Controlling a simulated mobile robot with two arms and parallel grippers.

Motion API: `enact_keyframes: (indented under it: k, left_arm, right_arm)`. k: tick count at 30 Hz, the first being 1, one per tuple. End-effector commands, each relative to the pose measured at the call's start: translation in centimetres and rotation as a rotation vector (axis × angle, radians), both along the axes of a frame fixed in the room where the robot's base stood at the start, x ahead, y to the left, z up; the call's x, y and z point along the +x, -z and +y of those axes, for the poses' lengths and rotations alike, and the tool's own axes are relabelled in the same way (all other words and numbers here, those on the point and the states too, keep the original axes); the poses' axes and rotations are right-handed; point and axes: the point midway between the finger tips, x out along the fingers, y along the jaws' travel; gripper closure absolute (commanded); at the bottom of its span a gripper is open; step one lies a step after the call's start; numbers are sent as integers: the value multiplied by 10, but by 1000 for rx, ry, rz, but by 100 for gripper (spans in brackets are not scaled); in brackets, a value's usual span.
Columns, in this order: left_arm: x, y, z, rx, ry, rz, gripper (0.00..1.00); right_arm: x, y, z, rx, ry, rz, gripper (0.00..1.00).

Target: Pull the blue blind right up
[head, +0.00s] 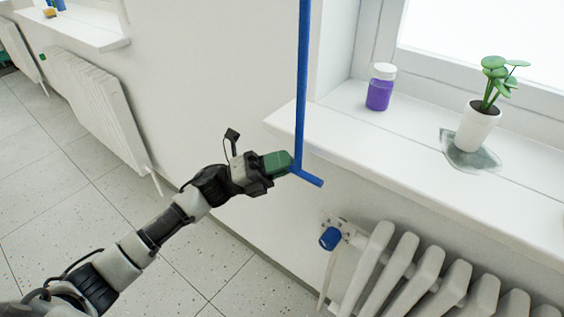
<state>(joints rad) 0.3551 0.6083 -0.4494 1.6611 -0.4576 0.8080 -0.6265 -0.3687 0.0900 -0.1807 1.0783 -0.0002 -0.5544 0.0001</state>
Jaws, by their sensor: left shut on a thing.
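A blue rod (302,80) hangs down from above in front of the window sill, with a short blue crossbar (309,178) at its lower end. My left gripper (290,163), with green fingers, comes in from the left and is shut at the bottom of the rod, on the crossbar's left end. The blind itself is out of view above the picture. My right gripper is not in view.
A white sill (410,150) juts out beside the rod. On it stand a purple jar (380,90) and a potted plant (476,130) in a puddle. Below is a white radiator (400,275) with a blue valve knob (330,238). Another radiator (95,105) stands at the left wall.

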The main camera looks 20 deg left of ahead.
Motion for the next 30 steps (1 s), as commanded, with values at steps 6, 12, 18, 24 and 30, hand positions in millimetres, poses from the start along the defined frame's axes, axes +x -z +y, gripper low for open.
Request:
enact_keyframes:
  k: [6, 12, 18, 24, 30]
  left_arm:
    - [0, -1, 0, 0, -1, -1, 58]
    - [0, 0, 0, 0, 0, 0, 58]
    - [-3, 6, 10, 1, -2, 3, 58]
    - [-15, 23, 43, 3, -3, 4, 58]
    - [-27, 37, 75, 2, -2, 4, 58]
  right_arm:
    - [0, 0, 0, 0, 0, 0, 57]
    - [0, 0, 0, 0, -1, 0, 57]
    - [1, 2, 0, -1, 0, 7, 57]
    - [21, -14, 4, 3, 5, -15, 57]
    - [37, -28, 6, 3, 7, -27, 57]
